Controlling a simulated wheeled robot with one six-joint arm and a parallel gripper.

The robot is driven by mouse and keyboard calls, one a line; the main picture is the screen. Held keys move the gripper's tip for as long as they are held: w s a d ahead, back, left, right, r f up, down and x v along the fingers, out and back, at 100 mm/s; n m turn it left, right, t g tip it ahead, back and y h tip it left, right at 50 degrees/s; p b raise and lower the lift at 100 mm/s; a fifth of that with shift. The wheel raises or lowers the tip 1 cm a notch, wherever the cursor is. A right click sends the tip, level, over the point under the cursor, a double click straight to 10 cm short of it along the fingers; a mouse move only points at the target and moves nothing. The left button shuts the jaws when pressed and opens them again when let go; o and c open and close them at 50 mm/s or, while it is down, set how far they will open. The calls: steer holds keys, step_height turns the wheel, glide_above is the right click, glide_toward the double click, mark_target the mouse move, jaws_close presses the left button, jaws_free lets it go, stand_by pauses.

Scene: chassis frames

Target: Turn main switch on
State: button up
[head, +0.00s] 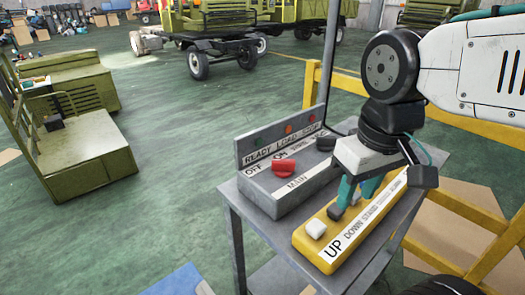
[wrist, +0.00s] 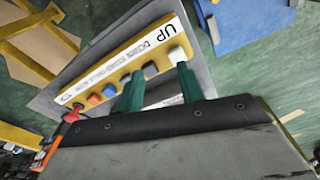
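The main switch (head: 284,168) is a red knob on top of a grey control box (head: 295,195), with OFF and ON labels behind it and a MAIN label in front. I cannot tell for certain which label it points to. My gripper (head: 357,190) is to the right of the knob, over the yellow button box (head: 318,262). Its two teal fingers are apart with nothing held between them. In the wrist view my gripper (wrist: 158,88) is over the yellow box near its white button (wrist: 177,54) and black button; the red main switch is not clearly seen there.
A black knob (head: 325,143) and indicator lights are on the grey box. Both boxes stand on a grey metal table (head: 240,205). A thin pole rises behind it. A yellow rail (head: 465,205) runs at the right.

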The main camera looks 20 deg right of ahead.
steer(key=w+a+r+n, duration=0.15)
steer(key=w+n, duration=0.35)
steer(key=w, duration=0.5)
steer(key=n+g, duration=0.1)
steer(key=n, duration=0.6)
glide_above(284, 160)
steer(key=shift+s+f, duration=0.15)
steer(key=shift+f, duration=0.4)
steer(key=shift+s+f, duration=0.15)
steer(key=shift+f, duration=0.4)
steer(key=shift+w+a+f, duration=0.1)
steer(key=shift+w+f, duration=0.15)
steer(key=shift+w, duration=0.05)
steer(key=shift+f+n, duration=0.3)
steer(key=shift+f, duration=0.1)
step_height(284, 160, down, 7)
steer(key=shift+r, duration=0.1)
jaws_close()
